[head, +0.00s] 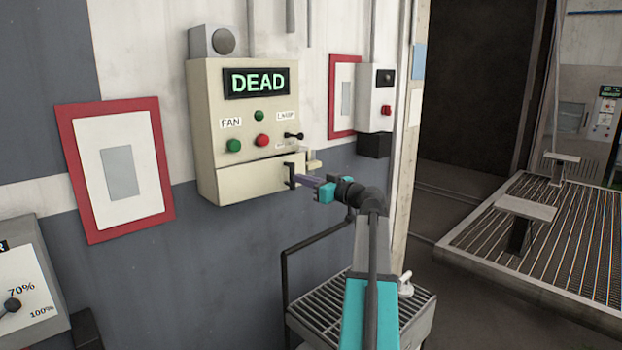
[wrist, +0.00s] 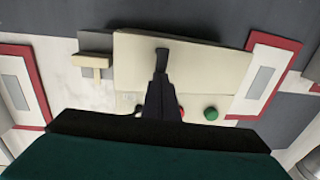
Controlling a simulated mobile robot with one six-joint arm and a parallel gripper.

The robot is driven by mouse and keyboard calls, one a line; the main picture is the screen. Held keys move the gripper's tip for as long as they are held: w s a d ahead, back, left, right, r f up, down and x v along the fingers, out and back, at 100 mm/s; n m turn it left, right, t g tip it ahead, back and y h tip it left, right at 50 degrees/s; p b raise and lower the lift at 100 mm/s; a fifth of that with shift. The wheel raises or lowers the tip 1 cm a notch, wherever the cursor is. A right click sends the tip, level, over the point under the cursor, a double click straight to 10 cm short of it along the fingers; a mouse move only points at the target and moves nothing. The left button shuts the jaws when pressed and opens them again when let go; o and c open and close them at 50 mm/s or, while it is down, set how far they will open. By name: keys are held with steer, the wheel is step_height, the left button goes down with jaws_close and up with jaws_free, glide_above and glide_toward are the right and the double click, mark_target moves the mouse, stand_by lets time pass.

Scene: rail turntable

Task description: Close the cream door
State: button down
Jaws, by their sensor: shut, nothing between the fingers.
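The cream door (head: 245,182) is the lower front flap of the cream control box (head: 205,120) on the wall. It lies close to the box front, and I cannot tell whether it is fully shut. In the wrist view the cream door (wrist: 205,70) fills the upper middle, seen upside down. My gripper (head: 291,176) is at the right part of the door, at or very near its face. In the wrist view my gripper (wrist: 162,62) has its fingers together and empty, in front of the door. Contact is not clear.
The box has a display reading DEAD (head: 258,82), a green button (head: 233,146) and a red button (head: 262,140). A cream T-shaped piece (wrist: 97,62) is beside the door. Red-framed panels (head: 72,165) flank the box. A slatted platform (head: 330,318) stands below.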

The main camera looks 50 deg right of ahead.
mark_target(287, 171)
stand_by(0.4)
steer(key=w+b, duration=0.1)
steer(key=w+d+b, duration=0.1)
steer(key=b, duration=0.1)
steer(key=shift+w+d+f, duration=0.15)
steer(key=shift+w+d, duration=0.05)
steer(key=shift+w, duration=0.15)
steer(key=shift+w+r+b, duration=0.1)
steer(key=shift+r+b, duration=0.15)
steer(key=shift+b, duration=0.05)
steer(key=shift+r, duration=0.1)
steer(key=s+d+b, duration=0.2)
steer(key=s+b, duration=0.3)
steer(key=s, duration=0.9)
steer(key=shift+f, duration=0.25)
